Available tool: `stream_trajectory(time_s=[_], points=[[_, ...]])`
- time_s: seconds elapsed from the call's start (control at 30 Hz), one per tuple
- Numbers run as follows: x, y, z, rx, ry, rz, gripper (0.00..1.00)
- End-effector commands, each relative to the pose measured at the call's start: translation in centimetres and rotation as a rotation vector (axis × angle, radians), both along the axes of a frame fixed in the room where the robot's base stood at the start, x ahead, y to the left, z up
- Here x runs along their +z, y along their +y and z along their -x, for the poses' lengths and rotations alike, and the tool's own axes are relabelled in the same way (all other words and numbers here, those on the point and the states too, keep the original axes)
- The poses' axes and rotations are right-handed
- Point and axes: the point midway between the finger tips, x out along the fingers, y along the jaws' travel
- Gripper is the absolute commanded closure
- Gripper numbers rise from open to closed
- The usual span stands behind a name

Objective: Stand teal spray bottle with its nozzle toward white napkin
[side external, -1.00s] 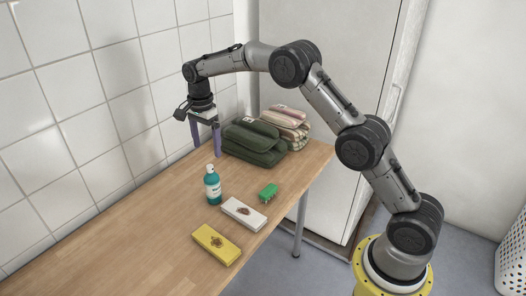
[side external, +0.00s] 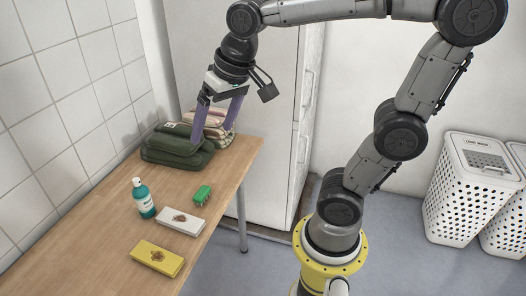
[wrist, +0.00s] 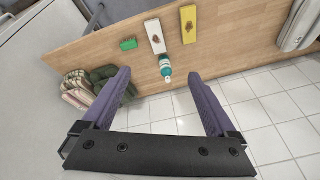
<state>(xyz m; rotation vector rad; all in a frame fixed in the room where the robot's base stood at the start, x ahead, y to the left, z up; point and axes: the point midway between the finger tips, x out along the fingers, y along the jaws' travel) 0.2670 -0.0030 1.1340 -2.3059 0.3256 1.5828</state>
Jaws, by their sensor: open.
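The teal spray bottle (side external: 145,200) stands upright on the wooden table, with a pale label and a white top. It also shows in the wrist view (wrist: 165,66), between and beyond my fingers. Which way its nozzle points is too small to tell. The white napkin (side external: 181,220), a flat white block with a brown emblem, lies just right of the bottle; it also shows in the wrist view (wrist: 155,36). My gripper (side external: 212,132) is open and empty, its purple fingers spread, raised above the table's far end and well apart from the bottle.
A yellow block with an emblem (side external: 157,258) lies nearer the front, and a green brush (side external: 202,194) lies behind the napkin. Folded green cloth (side external: 176,146) and a striped bundle fill the table's far end. A tiled wall (side external: 60,110) borders the left side.

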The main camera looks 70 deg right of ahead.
Motion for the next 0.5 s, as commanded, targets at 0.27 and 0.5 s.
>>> stream_trajectory(time_s=[0.27,0.5], points=[[-3.0,0.3,8.6,0.291,-0.101,0.125,0.07],[-4.3,0.3,10.3,0.367,-0.123,0.164,0.07]])
